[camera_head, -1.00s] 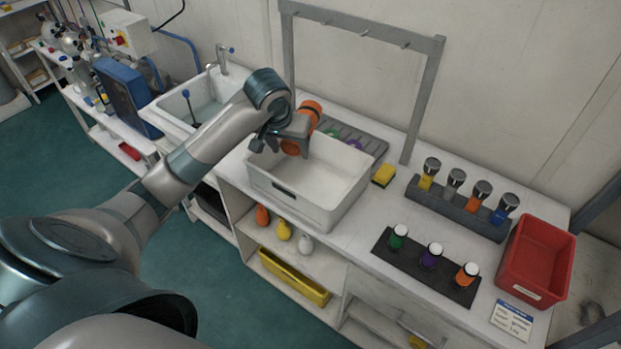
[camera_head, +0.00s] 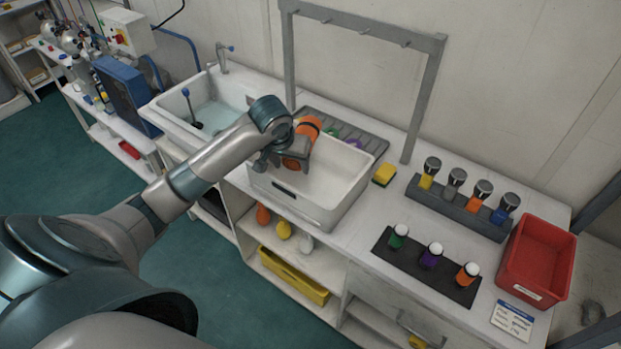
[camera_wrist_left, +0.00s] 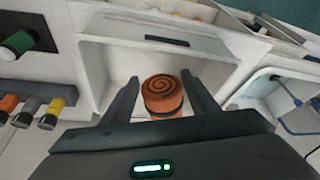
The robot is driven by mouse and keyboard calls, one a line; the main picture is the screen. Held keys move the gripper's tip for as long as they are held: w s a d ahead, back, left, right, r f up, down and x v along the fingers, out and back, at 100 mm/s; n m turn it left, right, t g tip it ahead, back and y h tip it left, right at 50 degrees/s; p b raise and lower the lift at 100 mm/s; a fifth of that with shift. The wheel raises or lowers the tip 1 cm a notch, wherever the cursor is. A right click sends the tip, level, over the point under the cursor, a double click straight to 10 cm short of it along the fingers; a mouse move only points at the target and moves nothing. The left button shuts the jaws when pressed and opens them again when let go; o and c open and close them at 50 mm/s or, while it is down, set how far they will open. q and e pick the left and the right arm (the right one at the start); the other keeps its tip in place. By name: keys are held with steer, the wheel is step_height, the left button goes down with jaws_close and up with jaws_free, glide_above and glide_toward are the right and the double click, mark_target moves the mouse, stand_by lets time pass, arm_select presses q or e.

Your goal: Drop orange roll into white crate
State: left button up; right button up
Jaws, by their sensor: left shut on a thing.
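The orange roll (camera_wrist_left: 162,95) shows a dark spiral on its end and sits between the two fingers of my left gripper (camera_wrist_left: 160,98) in the left wrist view. In the head view the gripper (camera_head: 283,160) is shut on the orange roll (camera_head: 297,161), at the left part of the white crate (camera_head: 340,190). The roll is over or just inside the crate's opening. The crate's inside looks empty where it shows; it also appears in the left wrist view (camera_wrist_left: 215,75). The gripper and arm hide the crate's left back corner. My right gripper is not seen.
A sink (camera_head: 205,105) lies left of the crate and a grey drain mat (camera_head: 372,140) behind it. A yellow sponge (camera_head: 384,174), a rack of capped bottles (camera_head: 460,207), a dark mat with several bottles (camera_head: 400,262) and a red bin (camera_head: 537,262) stand to the right.

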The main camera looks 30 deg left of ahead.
arm_select(q)
steer(key=o, duration=1.4)
steer(key=shift+c, duration=0.2)
steer(key=shift+s+d+r, duration=0.1)
steer(key=shift+s+r, duration=0.05)
steer(key=shift+r, duration=0.35)
steer(key=b+v, duration=0.1)
steer(key=v, duration=1.5)
steer(key=shift+s, duration=0.2)
steer(key=shift+r, duration=0.1)
